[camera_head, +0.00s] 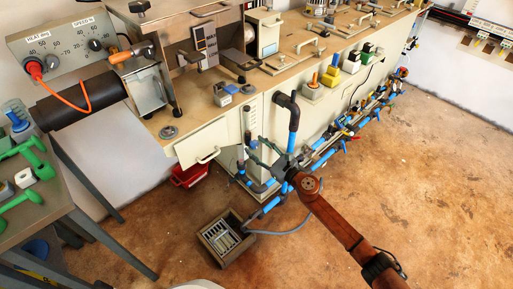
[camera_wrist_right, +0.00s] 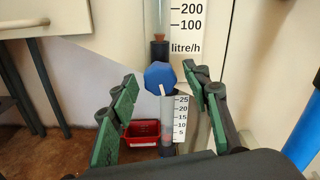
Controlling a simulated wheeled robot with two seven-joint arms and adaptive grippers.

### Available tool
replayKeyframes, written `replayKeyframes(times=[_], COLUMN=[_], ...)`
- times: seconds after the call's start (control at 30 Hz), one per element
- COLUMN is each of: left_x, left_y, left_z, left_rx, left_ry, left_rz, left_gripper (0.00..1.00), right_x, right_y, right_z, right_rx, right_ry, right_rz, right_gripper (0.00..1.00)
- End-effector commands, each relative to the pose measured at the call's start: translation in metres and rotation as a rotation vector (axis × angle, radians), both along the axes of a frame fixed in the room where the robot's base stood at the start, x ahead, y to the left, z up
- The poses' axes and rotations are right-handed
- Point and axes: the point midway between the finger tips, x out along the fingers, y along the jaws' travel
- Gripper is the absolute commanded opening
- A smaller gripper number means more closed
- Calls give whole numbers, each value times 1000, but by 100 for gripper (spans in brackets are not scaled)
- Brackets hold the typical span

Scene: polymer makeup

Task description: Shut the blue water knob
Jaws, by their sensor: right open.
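The blue water knob (camera_wrist_right: 160,75) shows in the right wrist view as a faceted blue knob with a white pointer mark, on a vertical flow meter below a "litre/h" scale. My right gripper (camera_wrist_right: 159,82) is open, with green-padded fingers to the left and right of the knob. Small gaps show between the pads and the knob, and I cannot tell how deep it sits between them. In the head view my right gripper (camera_head: 256,152) is at the front of the machine cabinet, near the pipes. The knob is not clear there. My left gripper is out of view.
A scale plate (camera_wrist_right: 181,118) marked 5 to 25 stands just below the knob. A red bin (camera_head: 190,175) and a grated floor drain (camera_head: 224,237) lie below. Blue and grey pipes (camera_head: 293,112) run close to my right arm. Open floor lies to the right.

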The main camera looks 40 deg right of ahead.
Motion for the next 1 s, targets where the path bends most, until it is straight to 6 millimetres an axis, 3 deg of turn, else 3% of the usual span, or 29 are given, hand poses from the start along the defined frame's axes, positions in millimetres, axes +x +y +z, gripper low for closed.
replayKeyframes(times=[0.2,0.8,1.0], left_x=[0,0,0], left_y=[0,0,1], left_z=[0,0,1], left_rx=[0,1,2], left_ry=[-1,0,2], left_rz=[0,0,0], left_gripper=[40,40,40], right_x=[0,0,-1], right_y=[0,-1,-1], right_z=[0,0,0], right_rx=[1,1,18], right_ry=[0,0,2], right_rz=[0,-1,-1], right_gripper=[43,3,3])
